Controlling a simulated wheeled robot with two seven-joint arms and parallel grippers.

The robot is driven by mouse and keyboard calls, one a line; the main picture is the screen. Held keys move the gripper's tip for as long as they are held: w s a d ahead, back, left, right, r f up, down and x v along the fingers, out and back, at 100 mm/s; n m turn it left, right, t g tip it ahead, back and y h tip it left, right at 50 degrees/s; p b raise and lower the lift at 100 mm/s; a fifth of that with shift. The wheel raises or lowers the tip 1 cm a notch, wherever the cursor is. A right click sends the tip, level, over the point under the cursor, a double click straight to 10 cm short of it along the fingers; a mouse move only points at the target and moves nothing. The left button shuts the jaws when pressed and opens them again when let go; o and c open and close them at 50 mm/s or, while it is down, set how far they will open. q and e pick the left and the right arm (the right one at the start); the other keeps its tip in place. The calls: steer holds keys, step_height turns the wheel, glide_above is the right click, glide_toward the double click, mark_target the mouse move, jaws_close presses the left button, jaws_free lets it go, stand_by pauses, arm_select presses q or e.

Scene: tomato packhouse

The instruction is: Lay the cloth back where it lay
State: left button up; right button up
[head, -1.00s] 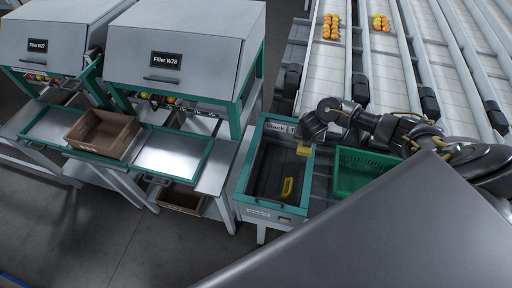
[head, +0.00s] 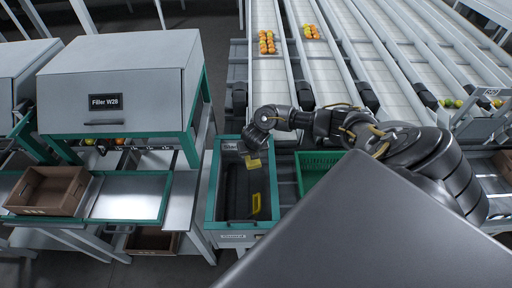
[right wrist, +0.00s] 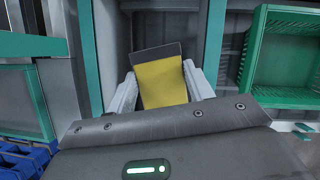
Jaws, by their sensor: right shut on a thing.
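My right gripper (head: 254,156) reaches in from the right over the far part of a teal-rimmed bin (head: 210,205). It is shut on a yellow cloth (right wrist: 162,84), which stands flat between the two pale fingers in the right wrist view. In the head view the cloth (head: 254,164) shows as a small yellow patch under the gripper, above the dark bin floor. A dark grey piece shows just behind the cloth in the wrist view; I cannot tell what it is. A second yellow thing (head: 256,203) lies lower in the bin. My left gripper is not in view.
A green crate (head: 312,166) stands just right of the bin. The Filler W28 machine (head: 120,85) and a brown crate (head: 48,190) are at left. Conveyor lanes (head: 330,75) with several tomatoes run behind. My grey body covers the lower right.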

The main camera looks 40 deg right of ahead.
steer(key=w+a+r+n+y+b, duration=0.2)
steer(key=w+a+r+n+y, duration=0.15)
steer(key=a+n, duration=0.5)
steer(key=w+a+r+n+y+b, duration=0.2)
steer(key=a+r+n+b, duration=0.3)
steer(key=a, duration=0.6)
steer(key=s+r+n+g+b, duration=0.3)
steer(key=s+r+n+g, duration=0.3)
steer(key=s+n, duration=0.6)
steer(key=r+n, duration=0.1)
steer(key=n, duration=0.5)
steer(key=shift+s+a+r+g, duration=0.15)
steer(key=shift+a+r+g, duration=0.05)
steer(key=shift+a+g, duration=0.2)
